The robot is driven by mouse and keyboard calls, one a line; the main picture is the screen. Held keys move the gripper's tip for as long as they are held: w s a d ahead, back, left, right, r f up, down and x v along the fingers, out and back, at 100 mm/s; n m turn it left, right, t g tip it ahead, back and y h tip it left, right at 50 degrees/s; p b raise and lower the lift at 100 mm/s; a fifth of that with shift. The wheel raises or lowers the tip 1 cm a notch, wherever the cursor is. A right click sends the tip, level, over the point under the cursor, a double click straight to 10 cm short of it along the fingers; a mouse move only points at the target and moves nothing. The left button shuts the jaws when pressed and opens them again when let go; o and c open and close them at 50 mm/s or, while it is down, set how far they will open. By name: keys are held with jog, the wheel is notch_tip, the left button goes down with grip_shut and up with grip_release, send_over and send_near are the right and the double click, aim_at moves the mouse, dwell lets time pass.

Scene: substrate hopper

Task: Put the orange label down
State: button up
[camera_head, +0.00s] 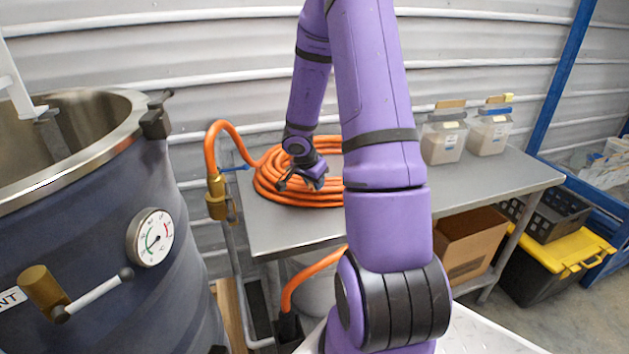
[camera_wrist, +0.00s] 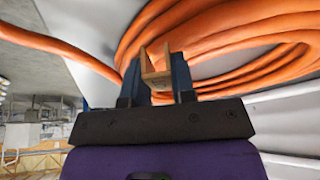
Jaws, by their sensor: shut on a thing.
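My gripper (camera_wrist: 158,72) is shut on a small tan-orange piece, which looks like the orange label (camera_wrist: 155,61). The piece sits between the two dark fingers in the wrist view. In the head view my gripper (camera_head: 303,182) is over the coiled orange hose on the metal table (camera_head: 285,226). The label cannot be made out there, and whether it touches the hose cannot be told.
The orange hose coil (camera_head: 285,197) covers the table's left part. Two clear tubs, one (camera_head: 443,142) beside the other (camera_head: 489,135), stand at the back right. A large vat (camera_head: 95,235) is at left. A cardboard box (camera_head: 470,245) is below the table.

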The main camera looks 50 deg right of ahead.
jog(key=shift+f, duration=0.45)
jog(key=o, duration=0.9)
jog(key=shift+r, duration=0.1)
